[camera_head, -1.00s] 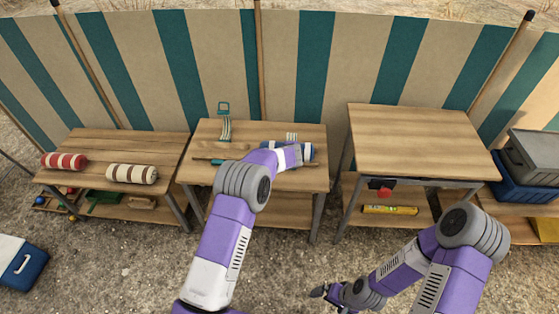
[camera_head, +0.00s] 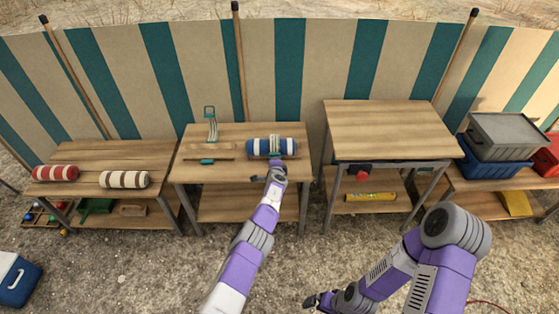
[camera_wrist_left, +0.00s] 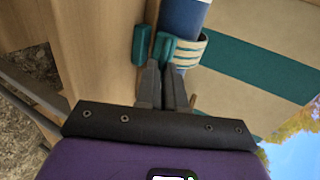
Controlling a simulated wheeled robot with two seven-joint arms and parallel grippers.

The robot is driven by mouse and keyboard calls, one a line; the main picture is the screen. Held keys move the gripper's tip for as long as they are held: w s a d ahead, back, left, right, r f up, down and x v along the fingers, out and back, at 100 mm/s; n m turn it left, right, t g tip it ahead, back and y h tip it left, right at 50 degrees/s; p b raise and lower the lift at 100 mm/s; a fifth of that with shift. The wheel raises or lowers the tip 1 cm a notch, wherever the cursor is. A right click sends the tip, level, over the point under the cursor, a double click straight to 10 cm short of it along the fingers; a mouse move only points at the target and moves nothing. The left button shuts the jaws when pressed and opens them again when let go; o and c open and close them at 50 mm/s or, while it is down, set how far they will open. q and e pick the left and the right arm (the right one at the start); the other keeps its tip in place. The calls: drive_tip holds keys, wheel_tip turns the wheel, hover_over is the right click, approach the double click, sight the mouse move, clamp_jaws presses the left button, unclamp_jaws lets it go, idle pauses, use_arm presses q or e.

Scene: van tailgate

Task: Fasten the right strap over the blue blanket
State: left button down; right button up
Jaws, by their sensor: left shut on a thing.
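The blue blanket (camera_head: 258,147), a roll with white bands, lies on the middle table. The right strap (camera_wrist_left: 188,50), cream with stripes, curves over the blanket in the left wrist view. My left gripper (camera_head: 276,164) is at the blanket's front side. Its fingers (camera_wrist_left: 161,70) are shut on the teal end piece (camera_wrist_left: 163,47) of this strap. A second teal piece (camera_wrist_left: 141,45) is right beside it; I cannot tell if they touch. The left strap (camera_head: 213,131) lies loose left of the blanket. My right gripper (camera_head: 318,301) is low in front of the tables; its jaws are unclear.
A red roll (camera_head: 55,173) and a cream roll (camera_head: 124,179) lie on the left table (camera_head: 100,157). The right table (camera_head: 385,125) has a bare top. Grey and blue crates (camera_head: 497,168) stand farther right. Gravel lies in front.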

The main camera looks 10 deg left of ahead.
use_arm(q)
drive_tip(key=shift+s+a+f+t+p, duration=0.15)
drive_tip(key=shift+a+f+t+p, duration=0.15)
drive_tip(key=shift+a+f, duration=0.35)
drive_tip(key=shift+d+f, duration=0.15)
drive_tip(key=shift+d, duration=0.05)
drive_tip(key=c, duration=1.4)
unclamp_jaws()
drive_tip(key=shift+o, duration=0.8)
drive_tip(key=shift+d, duration=0.3)
drive_tip(key=shift+s, duration=0.1)
